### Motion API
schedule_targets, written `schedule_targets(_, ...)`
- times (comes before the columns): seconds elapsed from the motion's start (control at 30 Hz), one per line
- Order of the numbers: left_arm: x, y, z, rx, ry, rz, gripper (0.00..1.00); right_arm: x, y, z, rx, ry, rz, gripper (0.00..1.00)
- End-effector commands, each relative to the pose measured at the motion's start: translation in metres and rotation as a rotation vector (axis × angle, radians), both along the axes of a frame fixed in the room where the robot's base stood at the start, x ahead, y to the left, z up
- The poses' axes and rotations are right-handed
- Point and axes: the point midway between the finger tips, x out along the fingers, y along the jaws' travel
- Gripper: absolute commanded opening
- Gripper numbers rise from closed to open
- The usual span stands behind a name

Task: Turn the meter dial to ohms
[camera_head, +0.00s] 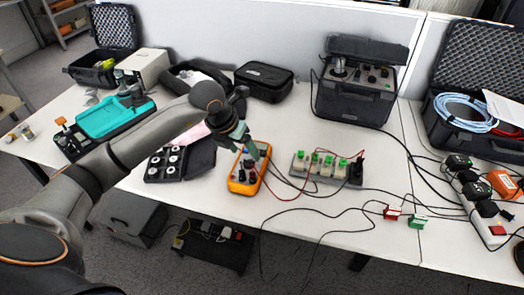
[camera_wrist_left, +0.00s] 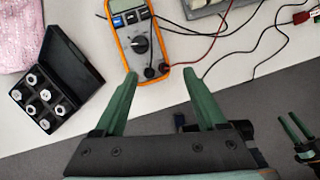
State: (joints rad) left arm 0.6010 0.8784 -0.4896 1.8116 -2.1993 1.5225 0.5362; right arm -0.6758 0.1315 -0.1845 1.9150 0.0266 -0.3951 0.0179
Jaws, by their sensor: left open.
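The orange multimeter (camera_head: 238,187) lies on the white table in the head view, partly hidden by my left gripper (camera_head: 252,152). In the left wrist view the meter (camera_wrist_left: 121,36) shows its screen at the top and its round black dial (camera_wrist_left: 140,44) in the middle. The dial's setting is too small to read. My left gripper (camera_wrist_left: 160,74) is open and empty, its green fingertips near the meter's lower end and apart from the dial. My right gripper (camera_wrist_left: 299,126) shows at the lower right of the wrist view, fingers apart, away from the meter.
Test leads (camera_head: 278,194) run from the meter across the table. A grey block with green-topped parts (camera_head: 326,168) stands to its right. A black case with round pieces (camera_head: 199,158) lies open to its left. Power sockets and cables crowd the right side.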

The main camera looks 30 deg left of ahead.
Motion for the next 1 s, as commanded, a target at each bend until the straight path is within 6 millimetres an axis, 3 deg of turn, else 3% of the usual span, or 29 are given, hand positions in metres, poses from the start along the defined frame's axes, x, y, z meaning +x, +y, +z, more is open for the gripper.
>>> schedule_targets(0.1,0.004,0.024,0.008,0.084,-0.008,0.048,0.73,0.0,0.0,-0.002,0.0,0.001,0.0,0.5)
schedule_targets(0.23,0.007,0.028,0.001,0.096,-0.006,0.057,0.73,-0.001,0.0,-0.002,0.0,0.002,0.001,0.5)
schedule_targets(0.7,0.041,0.028,-0.083,0.091,-0.004,0.053,0.73,-0.003,0.0,-0.004,0.0,0.006,0.0,0.5)
schedule_targets(1.0,0.051,0.029,-0.105,0.093,-0.007,0.052,0.73,-0.003,0.001,-0.005,0.001,0.007,0.001,0.5)
